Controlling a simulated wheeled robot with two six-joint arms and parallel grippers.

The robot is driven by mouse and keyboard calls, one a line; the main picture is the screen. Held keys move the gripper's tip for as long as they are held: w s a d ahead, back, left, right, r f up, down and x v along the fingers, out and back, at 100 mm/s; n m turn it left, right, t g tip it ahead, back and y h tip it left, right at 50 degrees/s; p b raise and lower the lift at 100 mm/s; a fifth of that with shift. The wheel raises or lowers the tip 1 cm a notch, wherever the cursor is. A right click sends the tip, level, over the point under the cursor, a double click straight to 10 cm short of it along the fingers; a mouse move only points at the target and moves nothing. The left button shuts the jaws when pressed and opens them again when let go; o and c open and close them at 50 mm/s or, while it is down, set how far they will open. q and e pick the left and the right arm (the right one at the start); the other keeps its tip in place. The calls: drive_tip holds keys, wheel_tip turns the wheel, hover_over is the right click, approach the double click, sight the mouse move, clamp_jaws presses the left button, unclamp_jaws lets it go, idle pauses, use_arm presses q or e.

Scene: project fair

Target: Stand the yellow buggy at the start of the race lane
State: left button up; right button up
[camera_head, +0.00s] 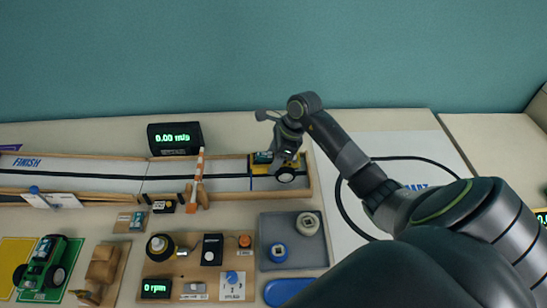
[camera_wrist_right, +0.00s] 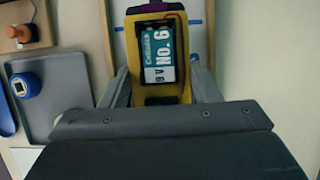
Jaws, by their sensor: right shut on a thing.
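The yellow buggy (camera_head: 261,168) is at the right end of the race lane (camera_head: 215,184), between its wooden side rails and beside a blue cross line (camera_head: 251,184). My right gripper (camera_head: 287,152) is over it and shut on it. In the right wrist view the buggy (camera_wrist_right: 157,97) shows a "No. 6" label, with one finger of the gripper (camera_wrist_right: 160,88) on each side. Blue line pieces (camera_wrist_right: 118,29) show on both sides of its far end. I cannot tell whether its wheels touch the lane floor. My left gripper is not in view.
An orange-striped barrier post (camera_head: 199,168) stands at the lane, left of the buggy. A speed display (camera_head: 175,138) reads 0.00 behind it. A grey tray (camera_head: 268,257) lies in front of the lane's right end. A green buggy (camera_head: 38,270) stands at the far left.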

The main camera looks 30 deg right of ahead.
drive_tip(key=shift+b, duration=0.35)
idle(0.8)
drive_tip(key=shift+f+b, duration=1)
drive_tip(key=shift+b, duration=0.8)
idle(1.0)
drive_tip(key=shift+b, duration=0.4)
idle(0.6)
drive_tip(key=o, duration=0.9)
drive_tip(key=shift+f, duration=0.1)
drive_tip(key=shift+d, duration=0.1)
drive_tip(key=b+v, duration=0.1)
drive_tip(key=v, duration=1.6)
drive_tip(key=shift+s+r, duration=0.15)
drive_tip(key=shift+r, duration=0.05)
